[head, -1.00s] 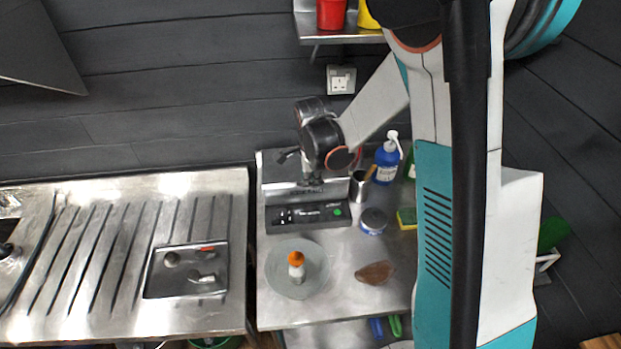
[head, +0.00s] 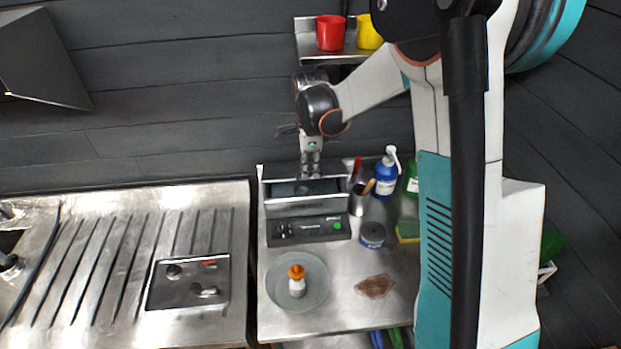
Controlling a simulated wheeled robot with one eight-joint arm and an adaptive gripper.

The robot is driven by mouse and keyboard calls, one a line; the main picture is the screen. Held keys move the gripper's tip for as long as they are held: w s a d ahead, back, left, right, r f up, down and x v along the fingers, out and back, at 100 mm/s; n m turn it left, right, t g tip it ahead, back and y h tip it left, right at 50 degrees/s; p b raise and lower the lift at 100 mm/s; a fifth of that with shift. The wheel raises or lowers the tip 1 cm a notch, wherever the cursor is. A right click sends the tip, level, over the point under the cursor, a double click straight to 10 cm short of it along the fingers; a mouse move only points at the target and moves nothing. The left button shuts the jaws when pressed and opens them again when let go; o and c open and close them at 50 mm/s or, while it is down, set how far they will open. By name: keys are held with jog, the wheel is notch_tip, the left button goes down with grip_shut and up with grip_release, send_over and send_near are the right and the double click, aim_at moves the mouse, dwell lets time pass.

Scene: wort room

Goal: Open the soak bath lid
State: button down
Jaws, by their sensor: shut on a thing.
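The soak bath (head: 308,230) is a steel box with a dark front panel, a small display and a green button, on the steel table. Its lid (head: 280,172) stands raised at the back, and a dark opening shows between it and the bath's front rim. My gripper (head: 311,174) comes down from above at the lid's upper edge, shut on the lid. The fingertips are small in the picture, and their exact hold on the lid is hard to make out.
Right of the bath stand a cup with tools (head: 359,198), a blue bottle (head: 386,175), a round tub (head: 372,235) and a sponge (head: 408,231). In front are a plate (head: 317,285) with an orange-topped bottle (head: 297,279) and a brown piece (head: 375,286). A shelf (head: 312,47) hangs above.

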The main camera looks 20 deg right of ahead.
jog(key=shift+w+d+r, duration=0.25)
jog(key=shift+w+r, duration=0.95)
jog(key=shift+r, duration=0.05)
jog(key=c, duration=1.8)
grip_release()
jog(key=shift+w+f, duration=0.1)
jog(key=shift+o, duration=0.5)
jog(key=shift+w+d+f, duration=0.1)
jog(key=shift+w+f, duration=0.05)
jog(key=shift+w, duration=0.1)
jog(key=shift+s, duration=0.1)
notch_tip(320, 180, up, 12)
jog(key=shift+s, duration=0.35)
